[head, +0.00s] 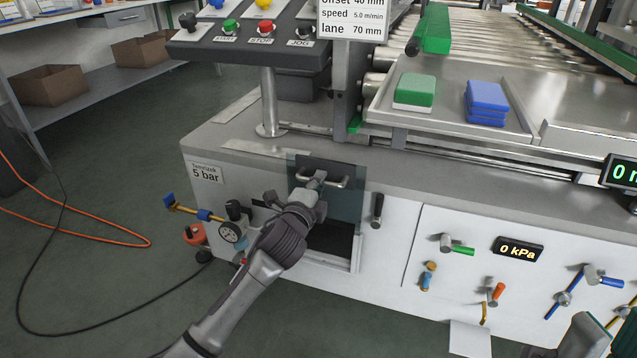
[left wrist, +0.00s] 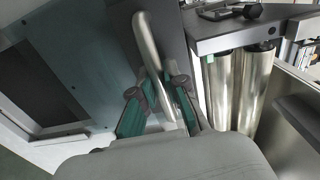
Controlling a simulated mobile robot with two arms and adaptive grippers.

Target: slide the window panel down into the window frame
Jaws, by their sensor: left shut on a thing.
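The window panel (head: 346,207) is a dark, see-through teal sheet with a metal bar handle (head: 339,182). It stands upright at the front of the machine, its top edge above the worktop edge. My left gripper (head: 318,184) is shut on the handle, which also shows between its fingers in the left wrist view (left wrist: 146,42). Below the panel, the window frame (head: 356,255) has a dark opening (head: 330,240) that is uncovered in its lower part. The panel's left part is partly hidden by my gripper. A grey piece at the lower right edge may be my right gripper; its fingers are unclear.
A black knob handle (head: 377,209) sits just right of the frame. A pressure gauge (head: 231,232) and valve are close left of my arm. Green and blue blocks lie in a metal tray (head: 447,105) above. Orange hose (head: 100,236) lies on the floor.

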